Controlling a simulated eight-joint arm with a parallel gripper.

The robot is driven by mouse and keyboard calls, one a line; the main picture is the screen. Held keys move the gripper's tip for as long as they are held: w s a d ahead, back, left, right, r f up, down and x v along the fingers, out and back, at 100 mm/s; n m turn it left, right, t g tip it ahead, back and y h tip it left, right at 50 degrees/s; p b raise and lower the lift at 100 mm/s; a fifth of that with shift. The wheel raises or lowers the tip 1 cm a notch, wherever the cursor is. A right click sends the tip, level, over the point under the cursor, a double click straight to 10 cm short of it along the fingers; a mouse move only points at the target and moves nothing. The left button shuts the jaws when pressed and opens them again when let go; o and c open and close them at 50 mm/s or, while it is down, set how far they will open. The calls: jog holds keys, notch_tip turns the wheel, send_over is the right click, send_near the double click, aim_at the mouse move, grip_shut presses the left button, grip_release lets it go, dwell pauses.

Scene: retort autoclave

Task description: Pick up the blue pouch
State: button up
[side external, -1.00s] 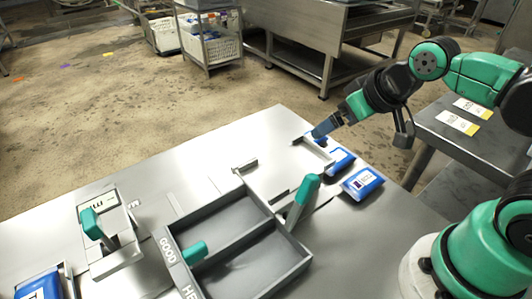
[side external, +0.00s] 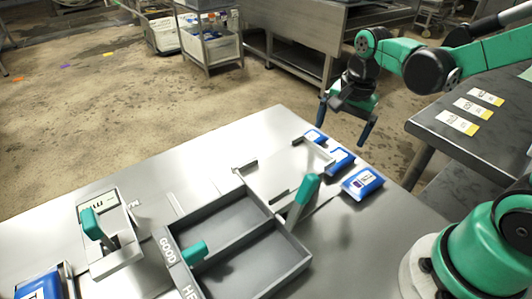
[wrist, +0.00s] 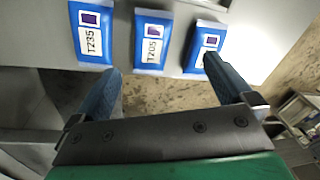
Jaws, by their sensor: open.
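Three blue pouches with white labels lie in a row along the table's right edge: a far one (side external: 315,136), a middle one (side external: 341,160) and a near one (side external: 362,183). The wrist view also shows three, a left one (wrist: 88,35) marked TZ35, a middle one (wrist: 152,40) and a right one (wrist: 203,47) partly behind a fingertip. My gripper (side external: 345,122) is open and empty, with its fingers spread and pointing down, above and beyond the table's far right edge.
A grey two-part tray (side external: 250,265) marked GOOD stands mid-table with green-handled tools around it. A scale-like device (side external: 110,235) stands at left. A side table (side external: 480,135) with labelled cards is at right.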

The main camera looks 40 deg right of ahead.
aim_at(338, 156)
jog(key=f+m, duration=0.1)
jog(key=d+m+g, duration=0.1)
jog(key=f+m, duration=0.1)
jog(key=shift+w+d+f+m+g, duration=0.1)
jog(key=shift+d+f+m+g, duration=0.15)
jog(key=shift+f+m+g, duration=0.05)
jog(key=shift+f, duration=2.85)
jog(key=c, duration=1.5)
jog(key=shift+o, duration=0.2)
jog(key=shift+r, duration=0.2)
